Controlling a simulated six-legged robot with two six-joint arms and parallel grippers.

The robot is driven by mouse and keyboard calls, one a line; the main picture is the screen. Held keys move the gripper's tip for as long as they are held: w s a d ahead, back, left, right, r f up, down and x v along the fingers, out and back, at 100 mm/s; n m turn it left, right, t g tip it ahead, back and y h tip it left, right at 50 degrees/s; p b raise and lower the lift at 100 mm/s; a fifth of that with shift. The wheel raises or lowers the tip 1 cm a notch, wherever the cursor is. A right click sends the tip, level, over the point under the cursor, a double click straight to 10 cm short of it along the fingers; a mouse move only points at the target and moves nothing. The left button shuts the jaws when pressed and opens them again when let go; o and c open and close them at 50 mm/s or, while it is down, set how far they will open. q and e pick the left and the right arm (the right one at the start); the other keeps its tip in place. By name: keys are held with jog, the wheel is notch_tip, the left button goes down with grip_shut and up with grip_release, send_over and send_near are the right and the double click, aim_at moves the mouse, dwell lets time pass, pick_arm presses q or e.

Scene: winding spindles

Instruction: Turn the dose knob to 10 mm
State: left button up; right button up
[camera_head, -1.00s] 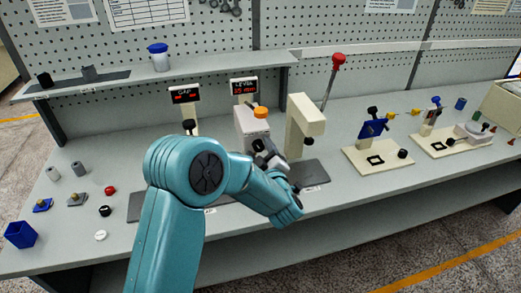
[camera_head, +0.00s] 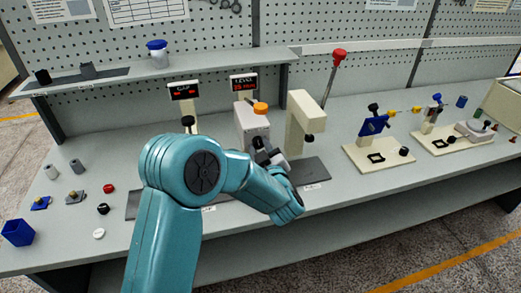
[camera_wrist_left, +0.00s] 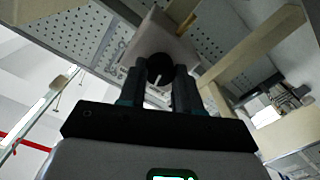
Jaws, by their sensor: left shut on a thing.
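The dose knob (camera_wrist_left: 160,68) is a black round knob with a white pointer line, on the front of a pale machine (camera_head: 255,127) with an orange cap. In the left wrist view my left gripper (camera_wrist_left: 160,78) has its dark fingers on either side of the knob and is shut on it. In the head view the gripper (camera_head: 265,152) is at the machine's front and hides the knob. The level display (camera_head: 244,84) behind the machine shows small red characters that I cannot read for certain. My right gripper is not in view.
A cream press-like stand (camera_head: 304,125) rises close to the right of the machine. A cap display (camera_head: 184,92) stands to the left. Small caps and grey pieces lie on the bench at the left. A red-knobbed lever (camera_head: 338,54) stands behind the cream stand.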

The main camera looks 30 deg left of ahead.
pick_arm(q)
jog(key=m, duration=0.3)
jog(key=shift+m, duration=0.4)
jog(key=m, duration=0.4)
jog(key=shift+m+p, duration=0.3)
jog(key=shift+m, duration=0.4)
jog(key=o, duration=1)
jog(key=shift+d, duration=0.1)
jog(key=shift+o, duration=0.2)
